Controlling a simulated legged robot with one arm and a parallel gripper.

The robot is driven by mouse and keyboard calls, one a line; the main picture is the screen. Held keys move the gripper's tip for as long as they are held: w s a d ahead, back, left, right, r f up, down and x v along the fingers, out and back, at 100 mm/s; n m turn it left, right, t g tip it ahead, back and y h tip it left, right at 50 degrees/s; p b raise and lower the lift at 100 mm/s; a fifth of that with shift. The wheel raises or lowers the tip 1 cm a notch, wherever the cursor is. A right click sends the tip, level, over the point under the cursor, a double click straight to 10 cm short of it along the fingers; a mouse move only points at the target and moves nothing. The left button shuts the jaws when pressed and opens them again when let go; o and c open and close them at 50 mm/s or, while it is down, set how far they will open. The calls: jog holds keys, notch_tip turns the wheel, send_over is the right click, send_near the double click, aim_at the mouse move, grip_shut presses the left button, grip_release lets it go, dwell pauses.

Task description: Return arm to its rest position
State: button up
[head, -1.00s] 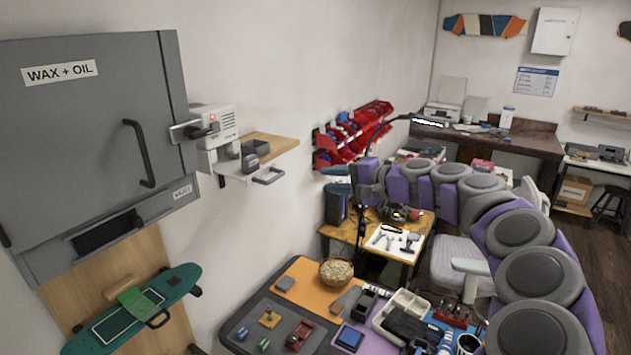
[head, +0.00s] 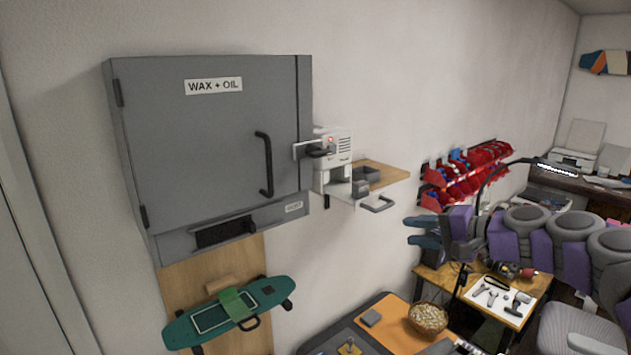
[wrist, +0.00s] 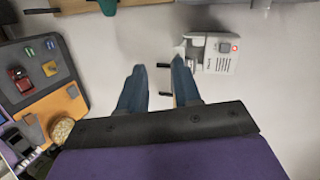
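My gripper (head: 408,230) is at the end of my purple and grey arm, right of centre in the head view. Its two blue fingers point left and stand apart with nothing between them. The wrist view also shows the gripper (wrist: 158,66) open and empty, with the wall beyond its fingers. My arm stretches from the right edge of the head view, above the work tables. The gripper appears apart from the wall and furniture.
A grey WAX + OIL cabinet (head: 205,145) hangs at left, with a white device (head: 335,148) beside it. A green skateboard (head: 270,292) is below. Red bins (head: 470,170) line the wall. A wooden table (head: 435,275) holds tools; a bowl (head: 428,318) stands nearer.

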jog(key=s+a+f+n+g+h+b, duration=0.3)
jog(key=s+a+f+n+g+b, duration=0.35)
jog(key=s+a+f, duration=1.1)
jog(key=s+d+f+n+g+h+b, duration=0.1)
jog(key=s+d+f+g+h+b, duration=0.1)
jog(key=s+f, duration=0.7)
jog(key=s+d+f+g+h+b, duration=0.3)
jog(key=s+f, duration=0.5)
jog(key=s, duration=0.6)
jog(key=shift+d+f+n+h+b, duration=0.35)
jog(key=shift+d+h+b, duration=0.4)
jog(key=shift+d+h, duration=0.3)
